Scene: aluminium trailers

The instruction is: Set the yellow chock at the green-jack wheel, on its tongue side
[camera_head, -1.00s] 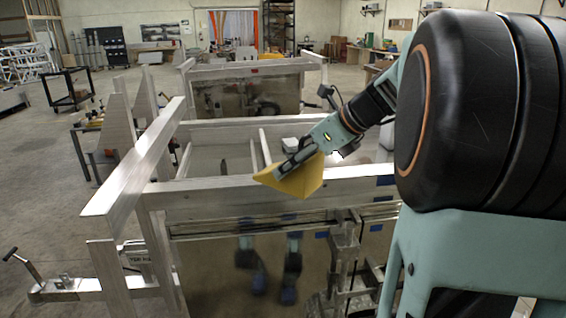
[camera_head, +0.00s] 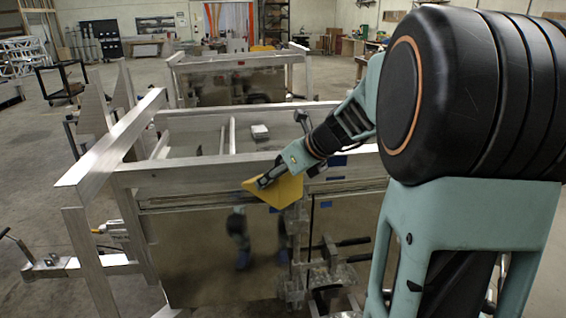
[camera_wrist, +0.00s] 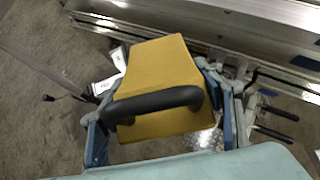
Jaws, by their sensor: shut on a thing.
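The yellow chock (camera_head: 283,191) is held in my gripper (camera_head: 264,183), in front of the near trailer's side, just below its top rail. In the wrist view the chock (camera_wrist: 165,60) sits between the two fingers of my gripper (camera_wrist: 165,108), with its dark curved handle across it. The fingers are shut on it. The near trailer's tongue (camera_head: 85,266) reaches out at the lower left, with a lever-like handle near its end. I cannot make out a green jack or the wheel beside it in either view.
The near aluminium trailer (camera_head: 225,178) fills the middle, with a shiny side panel and clamp-like fittings (camera_head: 325,275) low on its right. A second trailer (camera_head: 230,68) stands behind. Concrete floor (camera_head: 35,160) is open at the left.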

